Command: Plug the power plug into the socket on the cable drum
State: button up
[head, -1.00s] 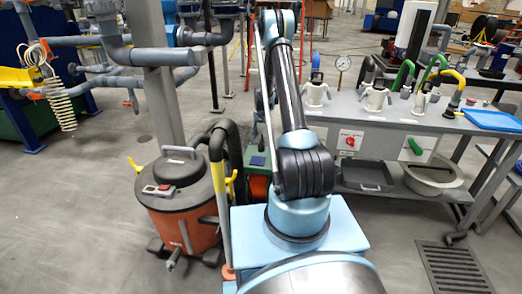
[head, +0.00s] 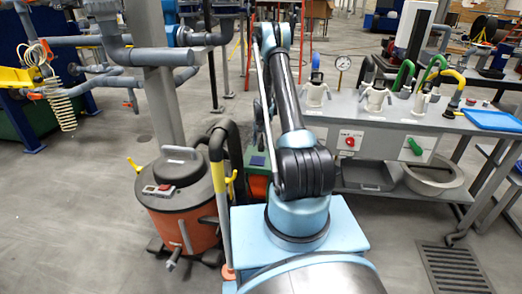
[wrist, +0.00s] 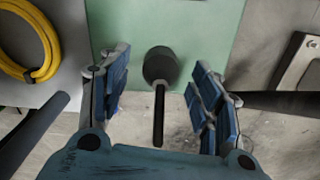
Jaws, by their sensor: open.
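My gripper (wrist: 160,100) is open and empty in the wrist view, its blue-padded fingers apart. Between and beyond them is a dark round piece (wrist: 161,66) with a black rod or cable hanging below it, in front of a pale green surface. It may be the power plug, but I cannot tell for certain. The fingers do not appear to touch it. A coil of yellow cable (wrist: 50,47) shows at the upper left, against a grey panel. In the head view my gripper is hidden behind my arm.
In the head view, an orange drum vacuum (head: 182,205) stands left of my arm. A grey workbench (head: 400,120) with several fittings stands to the right, with a grey basin (head: 433,180) below. A floor grate (head: 455,268) lies at the lower right. Open floor lies at the left.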

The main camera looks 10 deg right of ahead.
aim_at(261, 142)
jog(key=shift+f, duration=1.4)
jog(key=shift+c, duration=0.3)
jog(key=c, duration=1.1)
jog(key=shift+o, duration=0.2)
notch_tip(261, 142, up, 10)
jog(key=shift+r, duration=0.1)
